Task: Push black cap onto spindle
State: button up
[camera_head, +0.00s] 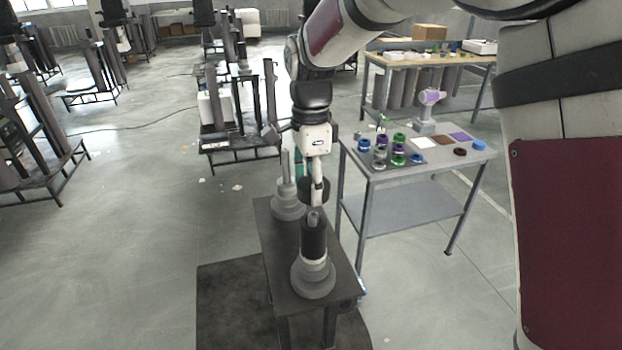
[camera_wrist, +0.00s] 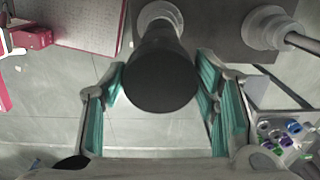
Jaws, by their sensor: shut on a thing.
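My gripper (camera_head: 316,190) points down above the near stand and is shut on the black cap (camera_head: 306,192). In the wrist view the cap's flat round face (camera_wrist: 160,84) sits between the teal finger pads of my gripper (camera_wrist: 160,88). The near stand has a black sleeve (camera_head: 313,240) on a grey stepped base (camera_head: 313,280), with a short grey spindle tip (camera_head: 313,217) on top. The cap is above this tip in the head view; the exact gap and alignment cannot be told. In the wrist view the cap hides most of this stand.
A second grey stand (camera_head: 287,208) with a bare upright rod stands behind on the same dark bench (camera_head: 267,225). A grey table (camera_head: 440,172) with coloured rings is to the right. More lift columns stand in the back left.

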aim_at(311, 214)
jog(key=shift+w+f+b, duration=0.1)
jog(key=shift+f+b, duration=0.95)
jog(key=shift+f, duration=1.35)
jog(key=shift+r, duration=0.2)
jog(key=shift+f+p, duration=0.6)
jog(key=shift+f, duration=0.8)
jog(key=shift+f+p, duration=0.2)
jog(key=shift+p, duration=0.15)
dwell(1.7)
jog(key=o, duration=1.3)
jog(key=shift+o, duration=0.4)
jog(key=o, duration=0.4)
jog(key=shift+r, duration=0.1)
jog(key=shift+r, duration=0.2)
